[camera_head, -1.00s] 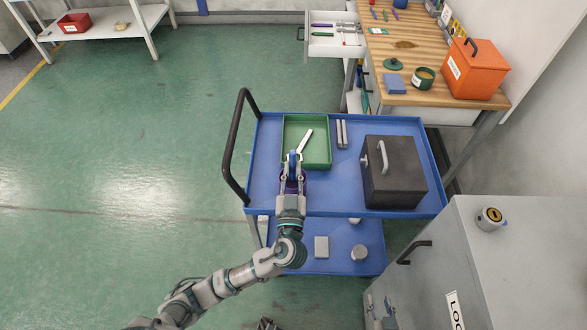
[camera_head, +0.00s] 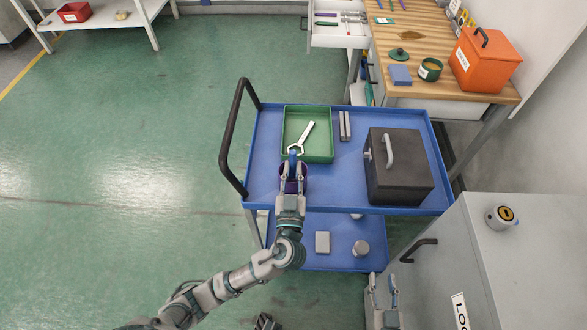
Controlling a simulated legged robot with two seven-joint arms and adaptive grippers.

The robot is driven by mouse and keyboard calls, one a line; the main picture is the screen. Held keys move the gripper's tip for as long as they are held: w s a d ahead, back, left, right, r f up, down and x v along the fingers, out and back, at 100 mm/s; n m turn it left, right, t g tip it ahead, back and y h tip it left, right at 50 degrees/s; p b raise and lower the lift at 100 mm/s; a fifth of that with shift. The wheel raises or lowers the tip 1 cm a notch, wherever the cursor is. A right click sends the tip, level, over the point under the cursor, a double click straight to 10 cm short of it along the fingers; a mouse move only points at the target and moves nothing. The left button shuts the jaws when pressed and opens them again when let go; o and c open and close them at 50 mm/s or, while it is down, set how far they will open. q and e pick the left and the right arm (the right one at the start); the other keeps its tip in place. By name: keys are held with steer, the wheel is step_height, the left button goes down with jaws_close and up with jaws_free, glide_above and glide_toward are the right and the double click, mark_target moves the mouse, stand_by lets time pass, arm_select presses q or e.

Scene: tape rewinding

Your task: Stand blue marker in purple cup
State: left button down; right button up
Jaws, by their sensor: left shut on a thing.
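My left gripper (camera_head: 292,168) is over the front left of the blue cart's top, shut on the blue marker (camera_head: 293,159). The marker shows as a short blue piece between the fingertips. The purple cup (camera_head: 291,186) is directly below and behind the fingers, which hide much of it. I cannot tell whether the marker's lower end is inside the cup.
A green tray (camera_head: 327,140) holding a wrench (camera_head: 303,136) lies just beyond the cup. A dark box with a handle (camera_head: 400,180) stands to the right on the cart. The cart's black push handle (camera_head: 228,140) rises at the left. A grey cabinet (camera_head: 500,270) stands front right.

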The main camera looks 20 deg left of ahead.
arm_select(q)
steer(key=c, duration=1)
jaws_free()
steer(key=shift+c, duration=0.2)
steer(key=v, duration=1.2)
steer(key=shift+f, duration=0.15)
